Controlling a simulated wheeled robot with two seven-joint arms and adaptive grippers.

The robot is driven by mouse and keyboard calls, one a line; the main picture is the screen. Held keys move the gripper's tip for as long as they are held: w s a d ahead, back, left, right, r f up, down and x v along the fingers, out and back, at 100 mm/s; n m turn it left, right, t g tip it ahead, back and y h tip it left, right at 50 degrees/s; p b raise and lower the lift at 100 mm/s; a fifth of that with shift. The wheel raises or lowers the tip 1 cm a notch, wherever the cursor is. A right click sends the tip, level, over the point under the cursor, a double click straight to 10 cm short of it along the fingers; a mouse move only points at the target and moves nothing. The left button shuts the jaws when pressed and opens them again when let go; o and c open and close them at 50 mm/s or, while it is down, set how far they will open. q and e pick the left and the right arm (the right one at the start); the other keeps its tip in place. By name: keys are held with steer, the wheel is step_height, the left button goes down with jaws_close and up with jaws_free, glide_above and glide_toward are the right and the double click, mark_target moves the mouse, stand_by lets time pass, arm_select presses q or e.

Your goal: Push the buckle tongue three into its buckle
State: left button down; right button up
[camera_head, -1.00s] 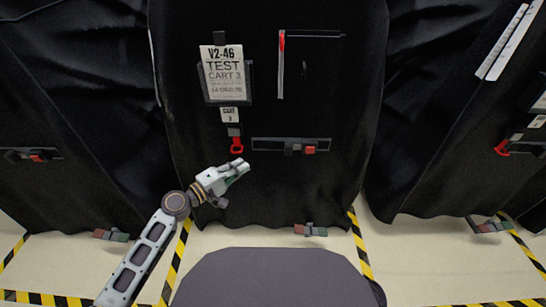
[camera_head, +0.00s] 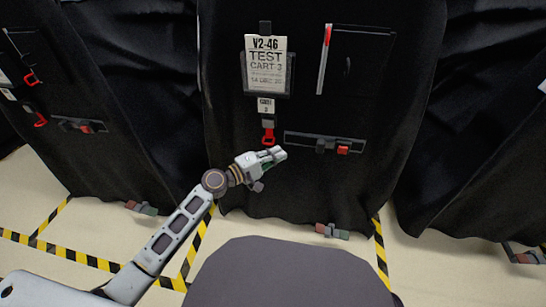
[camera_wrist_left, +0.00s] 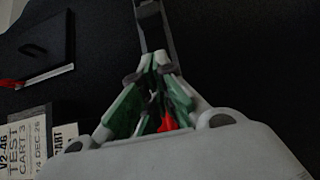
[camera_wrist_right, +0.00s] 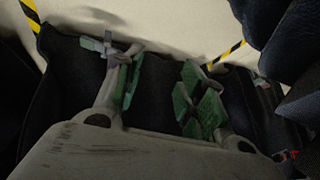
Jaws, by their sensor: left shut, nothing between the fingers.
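The red buckle tongue (camera_head: 268,136) hangs on a short strap below the small cart tag (camera_head: 266,107) on the black cover of cart 3. The buckle (camera_head: 326,145) is on a grey strip to its right, with a red button (camera_head: 343,150). The tongue hangs apart from the buckle. My left gripper (camera_head: 281,154) is shut and empty, just below and right of the tongue. In the left wrist view, a red piece (camera_wrist_left: 167,119) shows partly hidden behind the shut fingers. My right gripper (camera_wrist_right: 164,66) is open and empty in the right wrist view; it is outside the head view.
The cart 3 sign (camera_head: 266,66) and a flat black panel with a red-tipped strip (camera_head: 324,58) are above. Other covered carts stand at left and right. Red-grey floor pieces (camera_head: 331,231) sit at the hems. Yellow-black tape (camera_head: 382,255) marks the pale floor.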

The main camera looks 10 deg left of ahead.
mark_target(321, 146)
arm_select(q)
steer(key=x, duration=0.7)
steer(key=shift+b, duration=0.3)
steer(key=shift+d, duration=0.35)
steer(key=d, duration=0.2)
steer(key=shift+d, duration=0.75)
arm_select(e)
steer(key=shift+a+f, duration=0.1)
steer(key=shift+f, duration=0.15)
